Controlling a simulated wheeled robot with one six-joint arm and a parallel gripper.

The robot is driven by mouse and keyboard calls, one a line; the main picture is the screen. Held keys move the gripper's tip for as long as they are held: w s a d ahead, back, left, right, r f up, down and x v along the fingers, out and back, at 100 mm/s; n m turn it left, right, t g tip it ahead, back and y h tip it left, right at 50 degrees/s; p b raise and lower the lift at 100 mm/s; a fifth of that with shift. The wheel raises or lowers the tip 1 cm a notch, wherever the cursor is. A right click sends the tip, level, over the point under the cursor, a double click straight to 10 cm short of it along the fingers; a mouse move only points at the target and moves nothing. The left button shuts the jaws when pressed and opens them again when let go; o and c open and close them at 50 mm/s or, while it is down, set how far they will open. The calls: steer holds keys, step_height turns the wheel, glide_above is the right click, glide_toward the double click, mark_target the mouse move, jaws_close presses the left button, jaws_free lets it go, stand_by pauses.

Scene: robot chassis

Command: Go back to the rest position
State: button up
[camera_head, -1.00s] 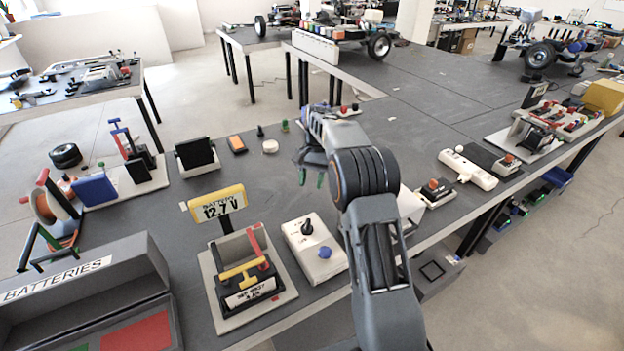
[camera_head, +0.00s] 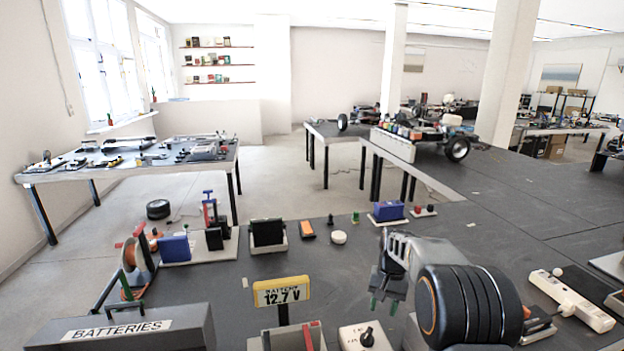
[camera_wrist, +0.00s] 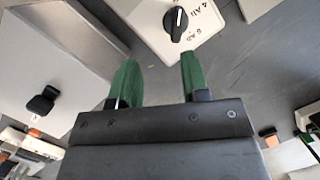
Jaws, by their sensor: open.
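My gripper (camera_head: 384,304) hangs at the end of my folded arm over the dark workbench (camera_head: 350,265), right of the middle in the head view. Its two green fingertips are apart with nothing between them. The wrist view also shows the green fingers (camera_wrist: 156,80) spread and empty. Beyond them in that view is a white box with a black knob (camera_wrist: 177,24). The fingers do not appear to hold anything.
A grey BATTERIES box (camera_head: 180,330) is at the lower left. A blue block (camera_head: 388,210) sits behind my gripper. A white power strip (camera_head: 572,300) lies at the right.

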steer(key=s+a+r+n+t, duration=0.1)
steer(key=s+r+n+t, duration=0.1)
steer(key=s, duration=0.9)
steer(key=s+a+r+n+t+h, duration=0.1)
steer(key=s+a+r+t, duration=0.1)
steer(key=s+r+t, duration=0.2)
steer(key=shift+s+a+r+n, duration=0.15)
steer(key=shift+s+r+n, duration=0.25)
steer(key=shift+s+r, duration=2.15)
steer(key=shift+s+f, duration=1.05)
steer(key=shift+f, duration=0.05)
